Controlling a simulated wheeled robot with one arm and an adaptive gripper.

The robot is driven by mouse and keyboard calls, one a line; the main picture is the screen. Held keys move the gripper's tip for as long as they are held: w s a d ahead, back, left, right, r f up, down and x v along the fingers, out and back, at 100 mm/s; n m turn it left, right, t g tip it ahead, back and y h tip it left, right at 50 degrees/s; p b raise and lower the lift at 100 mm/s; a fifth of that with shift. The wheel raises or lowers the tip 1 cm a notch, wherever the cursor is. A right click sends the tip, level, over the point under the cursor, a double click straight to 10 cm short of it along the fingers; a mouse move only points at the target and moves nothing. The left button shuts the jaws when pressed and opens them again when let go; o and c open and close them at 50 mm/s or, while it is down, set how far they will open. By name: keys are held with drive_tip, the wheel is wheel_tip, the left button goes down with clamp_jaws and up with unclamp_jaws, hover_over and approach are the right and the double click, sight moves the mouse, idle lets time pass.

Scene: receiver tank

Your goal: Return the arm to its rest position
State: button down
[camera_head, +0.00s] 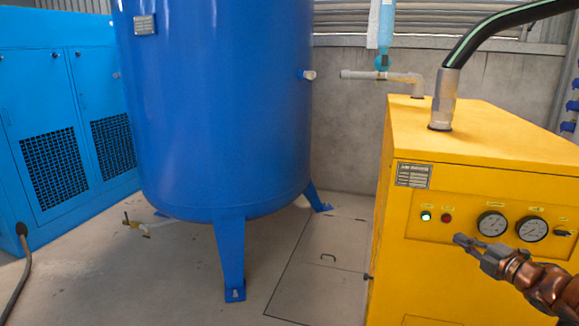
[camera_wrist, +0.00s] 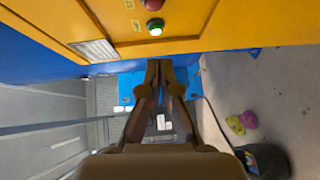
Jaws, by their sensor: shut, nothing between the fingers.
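My gripper (camera_head: 462,241) is at the lower right in the head view, at the end of my copper-coloured arm. It is in front of the yellow machine's panel, to the left of and below the two gauges. In the wrist view my gripper (camera_wrist: 158,64) has its fingertips together, with nothing between them. The yellow machine (camera_head: 480,150) has a lit green lamp (camera_head: 426,216), a red button (camera_head: 447,218) and two round gauges (camera_head: 491,224). The panel edge, the green lamp (camera_wrist: 155,27) and part of the red button (camera_wrist: 152,4) show at the top of the wrist view.
A large blue tank (camera_head: 215,110) stands on legs at the centre left. A blue cabinet (camera_head: 60,120) is at the far left. A floor hatch (camera_head: 325,260) lies between tank and yellow machine. A dark bin (camera_wrist: 262,160) and small yellow and pink items (camera_wrist: 242,121) show in the wrist view.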

drive_tip(key=s+a+f+m+g+h, duration=0.35)
drive_tip(key=s+a+m+g, duration=0.65)
drive_tip(key=s+a, duration=0.75)
drive_tip(key=s+a+f+m+g+h, duration=0.2)
drive_tip(key=s+a+f+m+g, duration=0.2)
drive_tip(key=s+a+m+g, duration=1)
drive_tip(key=s+r+n+t+p, duration=0.1)
drive_tip(key=s+r+t+p, duration=0.2)
drive_tip(key=r+p, duration=0.8)
drive_tip(key=s+r+n+t+p, duration=0.1)
drive_tip(key=s+r+p, duration=0.4)
drive_tip(key=r+p, duration=0.6)
drive_tip(key=shift+a+r+n+t, duration=0.4)
drive_tip(key=shift+r+t, duration=0.45)
drive_tip(key=shift+t, duration=0.05)
